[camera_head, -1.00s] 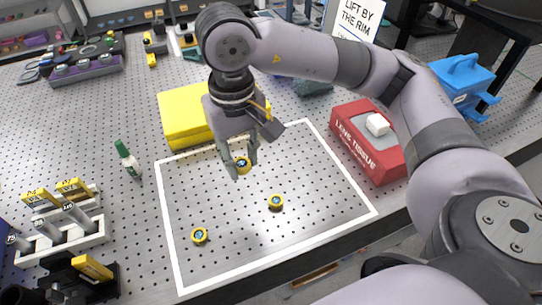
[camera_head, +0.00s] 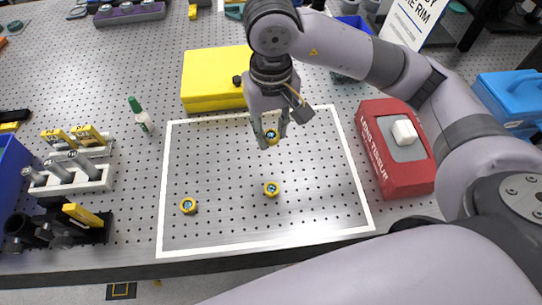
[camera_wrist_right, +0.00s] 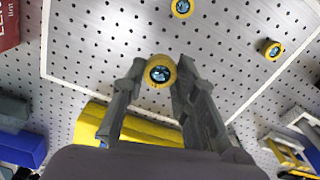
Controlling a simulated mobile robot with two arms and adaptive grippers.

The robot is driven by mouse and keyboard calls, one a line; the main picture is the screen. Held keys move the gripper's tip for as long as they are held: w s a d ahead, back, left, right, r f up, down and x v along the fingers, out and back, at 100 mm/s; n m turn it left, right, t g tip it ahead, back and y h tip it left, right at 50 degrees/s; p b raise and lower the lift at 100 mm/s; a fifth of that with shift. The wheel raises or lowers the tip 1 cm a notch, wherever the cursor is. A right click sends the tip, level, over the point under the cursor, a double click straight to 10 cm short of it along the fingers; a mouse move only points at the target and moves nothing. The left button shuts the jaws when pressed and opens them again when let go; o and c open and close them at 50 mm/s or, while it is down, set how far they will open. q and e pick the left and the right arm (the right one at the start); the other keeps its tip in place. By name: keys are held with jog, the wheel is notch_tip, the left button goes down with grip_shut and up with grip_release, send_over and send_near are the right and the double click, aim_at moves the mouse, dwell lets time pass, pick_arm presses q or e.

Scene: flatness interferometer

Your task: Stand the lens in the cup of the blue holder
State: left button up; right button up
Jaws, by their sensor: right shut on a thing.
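My right gripper (camera_head: 272,138) is shut on a small lens with a yellow rim and dark blue glass (camera_head: 271,136). The wrist view shows this lens (camera_wrist_right: 160,71) between the two fingertips. I cannot tell whether it still touches the board. Two similar lenses lie flat inside the white outline: one at the front middle (camera_head: 271,190), one at the front left (camera_head: 188,206). I cannot make out a blue holder with a cup for certain; a blue object (camera_head: 355,24) at the back is partly hidden by my right arm. My left gripper is not in view.
A yellow case (camera_head: 214,80) stands behind the outline, a red lens tissue box (camera_head: 392,160) on its right. A green-capped bottle (camera_head: 140,115), a white rack (camera_head: 85,178) and a black stand (camera_head: 88,222) are on the left. The outlined area's front is mostly clear.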

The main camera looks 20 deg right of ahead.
send_over(271, 167)
notch_tip(271, 167, down, 6)
jog(key=shift+s+r+p, duration=0.1)
jog(key=shift+s+p, duration=0.05)
jog(key=shift+p, duration=0.3)
jog(key=shift+f, duration=0.65)
notch_tip(271, 167, down, 4)
jog(key=shift+r+p, duration=0.15)
jog(key=shift+p, duration=0.3)
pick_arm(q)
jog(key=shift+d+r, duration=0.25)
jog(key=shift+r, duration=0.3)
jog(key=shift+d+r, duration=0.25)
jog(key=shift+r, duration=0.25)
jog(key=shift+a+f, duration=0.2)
pick_arm(e)
jog(key=o, duration=1)
